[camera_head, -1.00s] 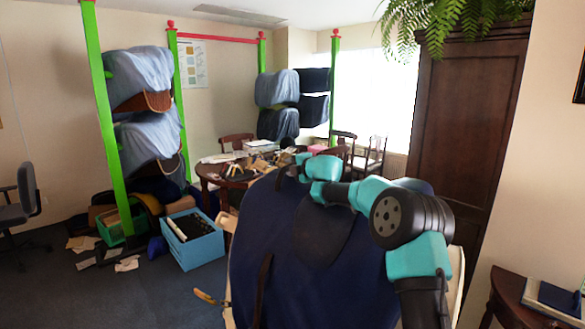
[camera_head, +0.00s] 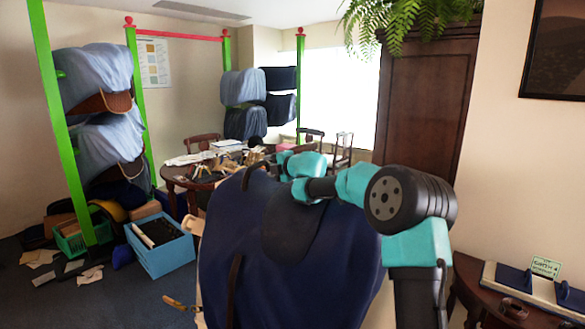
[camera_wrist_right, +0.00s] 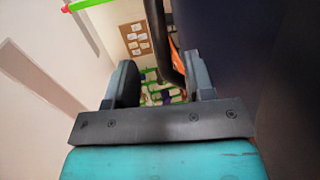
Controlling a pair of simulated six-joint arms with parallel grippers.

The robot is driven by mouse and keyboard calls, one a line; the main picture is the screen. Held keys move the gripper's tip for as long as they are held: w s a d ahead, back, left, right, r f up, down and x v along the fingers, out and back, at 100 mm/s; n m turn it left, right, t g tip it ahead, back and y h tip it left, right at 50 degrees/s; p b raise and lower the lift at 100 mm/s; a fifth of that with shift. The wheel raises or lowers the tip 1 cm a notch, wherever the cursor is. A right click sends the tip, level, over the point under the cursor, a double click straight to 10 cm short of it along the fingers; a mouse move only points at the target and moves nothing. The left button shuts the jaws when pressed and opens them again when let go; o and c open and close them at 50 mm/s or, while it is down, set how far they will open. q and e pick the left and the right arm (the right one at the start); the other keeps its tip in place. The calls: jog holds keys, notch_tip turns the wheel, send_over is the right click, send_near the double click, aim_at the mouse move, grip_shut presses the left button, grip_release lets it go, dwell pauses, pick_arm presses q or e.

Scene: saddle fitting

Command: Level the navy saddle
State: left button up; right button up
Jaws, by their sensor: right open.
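The navy saddle (camera_head: 330,262) fills the lower middle of the head view, on a pale wooden support whose edges show beside it. A dark flap or seat patch (camera_head: 296,222) and brown straps (camera_head: 234,285) show on it. My right arm reaches from the lower right across the saddle's top. Its gripper is hard to make out there. In the right wrist view my right gripper (camera_wrist_right: 162,68) is open, its two grey fingers apart. A black curved bar shows between or beyond them; I cannot tell which. A dark navy surface (camera_wrist_right: 262,60) stands close on the right. My left gripper is not in view.
A blue crate (camera_head: 160,258) and a green crate (camera_head: 80,238) stand on the floor at left, below a green-posted rack with covered saddles. A cluttered round table (camera_head: 178,178) stands behind. A dark wardrobe (camera_head: 425,110) and a side table (camera_head: 475,275) are at right.

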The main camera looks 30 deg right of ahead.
jog(key=v, duration=1)
jog(key=shift+s, duration=0.2)
